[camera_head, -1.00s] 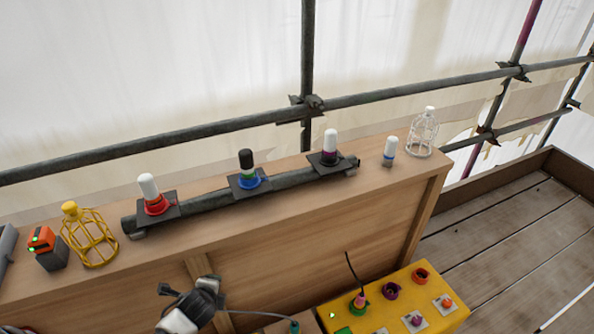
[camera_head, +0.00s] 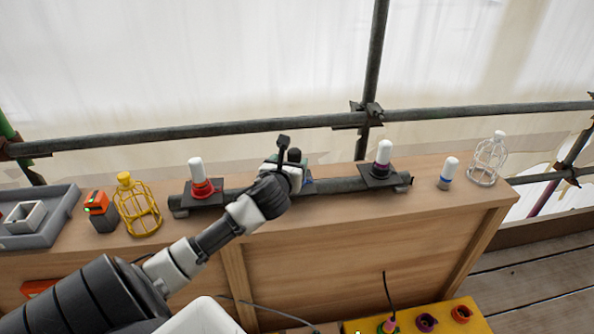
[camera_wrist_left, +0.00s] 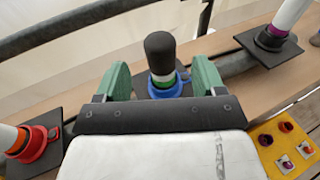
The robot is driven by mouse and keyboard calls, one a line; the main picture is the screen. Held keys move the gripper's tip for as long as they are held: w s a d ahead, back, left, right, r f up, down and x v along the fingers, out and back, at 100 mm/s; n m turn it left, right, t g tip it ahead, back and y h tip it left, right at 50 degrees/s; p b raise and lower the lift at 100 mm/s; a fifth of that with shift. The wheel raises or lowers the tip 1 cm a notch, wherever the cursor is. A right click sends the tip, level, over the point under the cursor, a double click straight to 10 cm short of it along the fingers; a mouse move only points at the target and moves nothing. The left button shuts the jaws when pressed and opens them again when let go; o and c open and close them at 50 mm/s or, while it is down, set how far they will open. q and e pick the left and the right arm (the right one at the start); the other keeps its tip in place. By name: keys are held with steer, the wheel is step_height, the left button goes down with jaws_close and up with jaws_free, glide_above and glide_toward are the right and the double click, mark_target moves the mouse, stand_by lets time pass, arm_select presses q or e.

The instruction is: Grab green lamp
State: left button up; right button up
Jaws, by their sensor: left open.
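The green lamp (camera_wrist_left: 161,52) has a black rounded cap and a green band low on its body. It stands upright in a blue ring socket (camera_wrist_left: 183,88) on the middle dark plate. In the head view only its black top (camera_head: 295,155) shows clearly; my gripper hides most of the rest. My left gripper (camera_wrist_left: 162,74) is open, with one green finger on each side of the lamp's lower part. I cannot tell whether the fingers touch it. In the head view my left gripper (camera_head: 284,167) reaches the lamp from the left front. My right gripper is not in view.
A white-capped lamp in a red socket (camera_head: 202,189) stands left, and one with a purple band (camera_head: 383,158) right, on the same dark pipe. A yellow cage (camera_head: 138,210), white cage (camera_head: 489,160) and small white-blue lamp (camera_head: 448,173) stand on the ledge. Scaffold pipes run behind.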

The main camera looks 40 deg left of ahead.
mark_target(293, 157)
arm_select(q)
steer(key=shift+x, duration=1.15)
steer(key=shift+w+a, duration=0.2)
steer(key=shift+w, duration=0.2)
steer(key=x, duration=0.4)
steer(key=shift+w+a+p, duration=0.15)
steer(key=shift+w+p, duration=0.05)
steer(key=shift+p, duration=0.1)
steer(key=c, duration=1.3)
